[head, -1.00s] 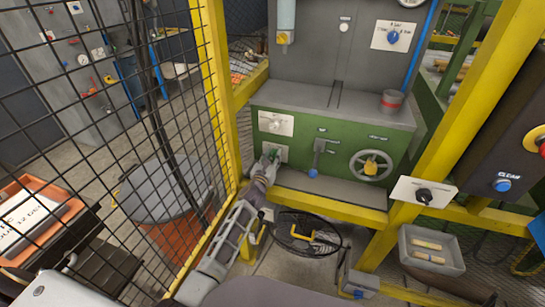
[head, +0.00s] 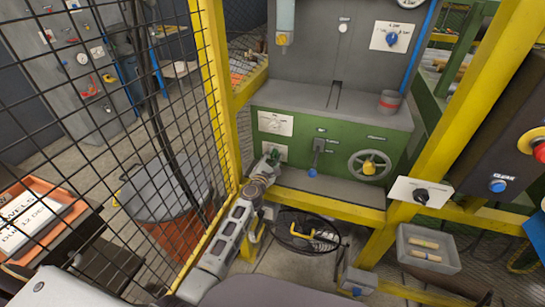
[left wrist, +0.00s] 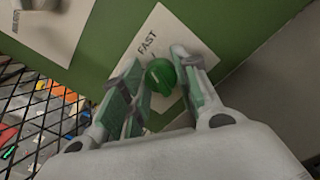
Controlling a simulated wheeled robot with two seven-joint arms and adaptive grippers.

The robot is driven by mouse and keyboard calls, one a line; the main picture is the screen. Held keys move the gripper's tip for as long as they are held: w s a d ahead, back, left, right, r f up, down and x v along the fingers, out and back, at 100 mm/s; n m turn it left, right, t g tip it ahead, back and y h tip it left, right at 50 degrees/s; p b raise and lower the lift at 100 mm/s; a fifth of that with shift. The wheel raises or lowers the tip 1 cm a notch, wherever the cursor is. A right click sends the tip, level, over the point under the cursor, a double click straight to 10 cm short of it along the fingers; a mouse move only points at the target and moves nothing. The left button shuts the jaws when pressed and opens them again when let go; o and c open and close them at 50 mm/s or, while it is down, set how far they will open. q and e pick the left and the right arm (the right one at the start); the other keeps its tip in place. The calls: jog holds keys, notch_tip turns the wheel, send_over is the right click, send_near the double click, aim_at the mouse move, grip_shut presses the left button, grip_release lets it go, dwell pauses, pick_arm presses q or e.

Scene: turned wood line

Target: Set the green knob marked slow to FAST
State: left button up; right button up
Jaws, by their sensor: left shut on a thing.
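The green knob (left wrist: 160,76) shows in the left wrist view, on a white plate (left wrist: 160,31) marked FAST on the green panel. The other marking is hidden, and I cannot tell exactly where the knob points. My left gripper (left wrist: 152,92) is shut on the knob, with one green-padded finger on each side. In the head view my left gripper (head: 272,158) is at the small lower-left plate (head: 277,149) of the green machine and hides most of the knob. My right gripper is not in view.
A white plate with a pale knob (head: 275,124) sits just above. A blue-tipped lever (head: 318,150) and a handwheel (head: 369,167) are to the right. A yellow post (head: 214,90) and mesh fence stand close on the left. A yellow beam (head: 330,208) runs below.

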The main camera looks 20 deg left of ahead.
pick_arm(q)
jog(key=shift+m, duration=0.9)
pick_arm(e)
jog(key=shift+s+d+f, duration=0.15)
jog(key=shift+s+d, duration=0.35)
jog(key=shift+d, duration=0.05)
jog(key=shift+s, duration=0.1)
pick_arm(q)
jog(key=o, duration=1)
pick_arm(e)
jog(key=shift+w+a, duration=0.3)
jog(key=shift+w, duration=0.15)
pick_arm(q)
jog(key=shift+n, duration=0.4)
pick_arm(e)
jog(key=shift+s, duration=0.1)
